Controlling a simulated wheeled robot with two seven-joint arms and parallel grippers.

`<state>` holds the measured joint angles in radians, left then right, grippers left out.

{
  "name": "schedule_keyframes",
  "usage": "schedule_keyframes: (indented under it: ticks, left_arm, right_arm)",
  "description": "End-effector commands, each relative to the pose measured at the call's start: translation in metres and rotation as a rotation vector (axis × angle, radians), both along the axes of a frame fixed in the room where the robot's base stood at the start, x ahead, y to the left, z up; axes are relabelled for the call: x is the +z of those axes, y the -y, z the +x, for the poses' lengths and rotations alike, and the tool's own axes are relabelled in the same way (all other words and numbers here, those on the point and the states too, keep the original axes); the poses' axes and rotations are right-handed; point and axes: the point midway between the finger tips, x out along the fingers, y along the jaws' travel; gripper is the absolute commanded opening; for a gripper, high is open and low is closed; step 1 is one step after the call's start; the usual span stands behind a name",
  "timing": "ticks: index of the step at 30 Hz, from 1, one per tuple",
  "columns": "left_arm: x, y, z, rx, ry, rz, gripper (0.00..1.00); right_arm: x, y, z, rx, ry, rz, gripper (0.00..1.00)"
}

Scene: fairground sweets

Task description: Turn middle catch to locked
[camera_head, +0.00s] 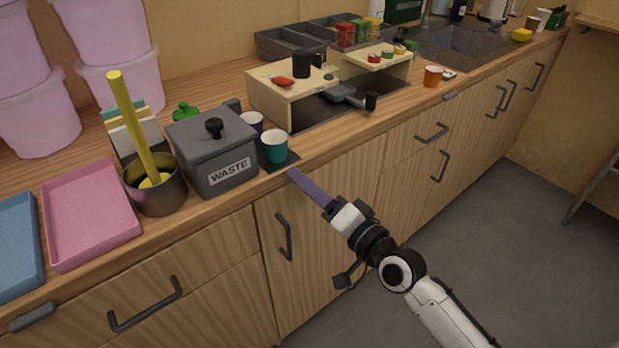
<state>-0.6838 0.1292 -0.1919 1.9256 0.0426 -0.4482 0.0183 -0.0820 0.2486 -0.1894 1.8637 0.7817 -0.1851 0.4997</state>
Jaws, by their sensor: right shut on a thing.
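My right gripper (331,207) is in front of the counter's front edge, with its arm coming in from the lower right. It is shut on the near end of a flat purple bar (310,188). The bar's far end reaches the counter edge by the teal cup. I cannot tell whether this bar is the middle catch itself or a separate piece. A grey catch (33,318) lies along the counter edge at the far left. Another small grey catch (449,96) is on the edge at the right. My left gripper is not in view.
A teal cup (274,146) stands on a dark mat near the bar's far end. A grey waste bin (213,152) stands to its left. A wooden stand (272,98) is behind. Drawer handles (285,238) stick out below the edge.

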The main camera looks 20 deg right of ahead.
Motion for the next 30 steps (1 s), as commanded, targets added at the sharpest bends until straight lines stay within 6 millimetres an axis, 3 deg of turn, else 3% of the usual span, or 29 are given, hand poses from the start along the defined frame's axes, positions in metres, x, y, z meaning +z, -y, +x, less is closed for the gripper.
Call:
schedule_keyframes:
  ticks: [15, 30]
  left_arm:
    - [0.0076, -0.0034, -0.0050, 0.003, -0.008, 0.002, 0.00]
    - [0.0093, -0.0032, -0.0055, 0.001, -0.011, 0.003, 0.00]
  right_arm:
    - [-0.0052, -0.0064, -0.0026, 0.000, -0.143, 0.388, 0.28]
    - [-0.0068, -0.0086, -0.0033, 0.001, -0.188, 0.510, 0.28]
